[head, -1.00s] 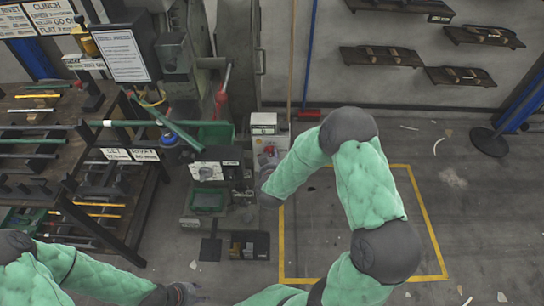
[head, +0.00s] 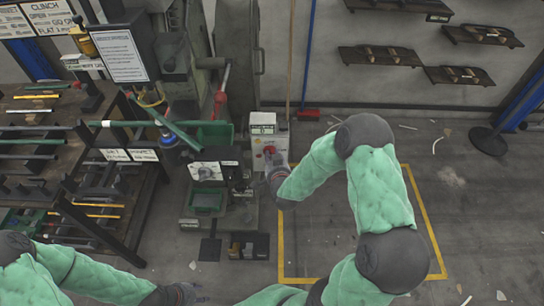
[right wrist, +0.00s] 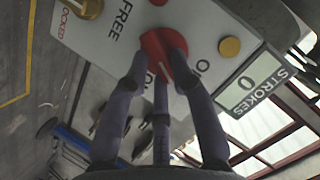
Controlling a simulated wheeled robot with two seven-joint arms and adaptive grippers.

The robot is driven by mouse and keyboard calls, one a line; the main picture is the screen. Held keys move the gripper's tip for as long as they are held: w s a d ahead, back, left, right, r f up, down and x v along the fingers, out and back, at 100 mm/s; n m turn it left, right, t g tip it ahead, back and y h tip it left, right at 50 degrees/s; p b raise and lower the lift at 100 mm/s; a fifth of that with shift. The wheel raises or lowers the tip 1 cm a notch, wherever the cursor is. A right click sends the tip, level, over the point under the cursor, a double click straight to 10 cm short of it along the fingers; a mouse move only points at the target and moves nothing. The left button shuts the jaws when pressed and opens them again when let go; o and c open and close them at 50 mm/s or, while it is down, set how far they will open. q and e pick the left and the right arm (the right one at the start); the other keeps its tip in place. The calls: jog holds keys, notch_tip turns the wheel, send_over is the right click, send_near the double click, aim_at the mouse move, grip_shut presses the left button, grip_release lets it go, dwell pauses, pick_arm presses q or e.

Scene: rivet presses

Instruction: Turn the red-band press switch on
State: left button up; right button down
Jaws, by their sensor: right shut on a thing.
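A pale control box (head: 258,146) stands beside the tall grey press (head: 238,70), with a red rotary switch (head: 268,151) on its face. In the right wrist view the red switch (right wrist: 163,52) sits among lettering reading FREE, LOCKED and a partly hidden word. The fingers of my right gripper (right wrist: 163,65) are closed around the switch; in the head view its hand is just in front of the box. The switch's exact pointing is partly hidden by the fingers. My left gripper (head: 186,294) is low at the bottom edge, apart from everything; its fingers are unclear.
A STROKES counter (right wrist: 248,82) reading 0 and a yellow button (right wrist: 229,47) are close to the switch. A rack of bars (head: 60,150) stands at left. Floor inside the yellow outline (head: 432,240) is largely clear.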

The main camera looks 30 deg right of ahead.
jog(key=m+t, duration=0.1)
jog(key=m, duration=0.2)
jog(key=f+m+t+y, duration=0.1)
jog(key=m+t, duration=0.1)
jog(key=m, duration=0.1)
jog(key=m+t+y, duration=0.1)
jog(key=m, duration=0.2)
jog(key=shift+s+d+f+m+t, duration=0.15)
jog(key=shift+d+f+m+t, duration=0.05)
jog(key=shift+f+m+t, duration=0.2)
dwell(0.5)
jog(key=c, duration=1)
grip_release()
jog(key=shift+c, duration=0.2)
jog(key=s+a, duration=0.2)
jog(key=s, duration=0.9)
jog(key=shift+s, duration=0.4)
